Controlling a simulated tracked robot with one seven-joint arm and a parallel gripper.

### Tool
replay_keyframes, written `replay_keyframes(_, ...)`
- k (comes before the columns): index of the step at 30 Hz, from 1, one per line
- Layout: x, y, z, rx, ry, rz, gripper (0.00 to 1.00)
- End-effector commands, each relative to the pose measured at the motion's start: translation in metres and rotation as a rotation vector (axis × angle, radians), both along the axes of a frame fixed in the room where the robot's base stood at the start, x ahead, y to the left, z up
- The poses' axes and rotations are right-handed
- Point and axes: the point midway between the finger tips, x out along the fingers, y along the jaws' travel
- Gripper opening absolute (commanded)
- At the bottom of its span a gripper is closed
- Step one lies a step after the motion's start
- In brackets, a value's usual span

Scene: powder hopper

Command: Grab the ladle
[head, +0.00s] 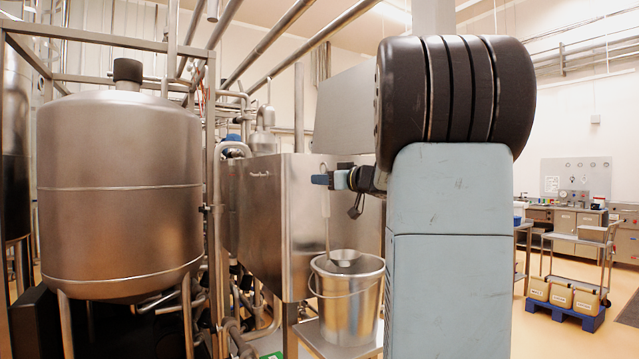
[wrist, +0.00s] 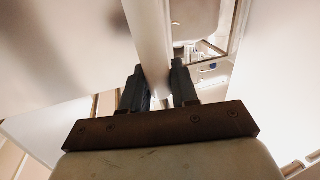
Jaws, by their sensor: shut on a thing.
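The ladle is a pale upright handle (head: 326,215) with a round metal bowl (head: 345,257) at its lower end. The bowl shows at the mouth of a metal bucket (head: 343,305); I cannot tell whether it touches the bucket. My gripper (head: 322,180) is at the upper part of the handle, in front of the steel hopper. In the wrist view the pale handle (wrist: 150,38) runs between the two dark fingers of my gripper (wrist: 159,78), which is shut on it. My arm hides part of the area to the right.
The bucket stands on a metal shelf (head: 311,337) beside the box-shaped steel hopper (head: 262,212). A large round tank (head: 120,195) and frame posts fill the left. At the right, a blue dolly (head: 565,310) carries several tubs, with a cart behind. Open floor lies between.

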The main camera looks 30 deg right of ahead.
Motion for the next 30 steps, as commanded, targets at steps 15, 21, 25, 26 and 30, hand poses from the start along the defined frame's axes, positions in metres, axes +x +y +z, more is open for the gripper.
replay_keyframes(15,0.0,0.0,0.035,-0.002,-0.001,0.001,0.0)
replay_keyframes(21,0.0,0.0,0.04,0.0,-0.001,0.0,0.0)
replay_keyframes(25,0.0,0.0,0.04,0.0,-0.001,0.001,0.0)
replay_keyframes(26,0.0,0.0,0.04,0.0,-0.001,0.001,0.0)
replay_keyframes(30,0.0,0.0,0.042,-0.001,-0.001,0.001,0.0)
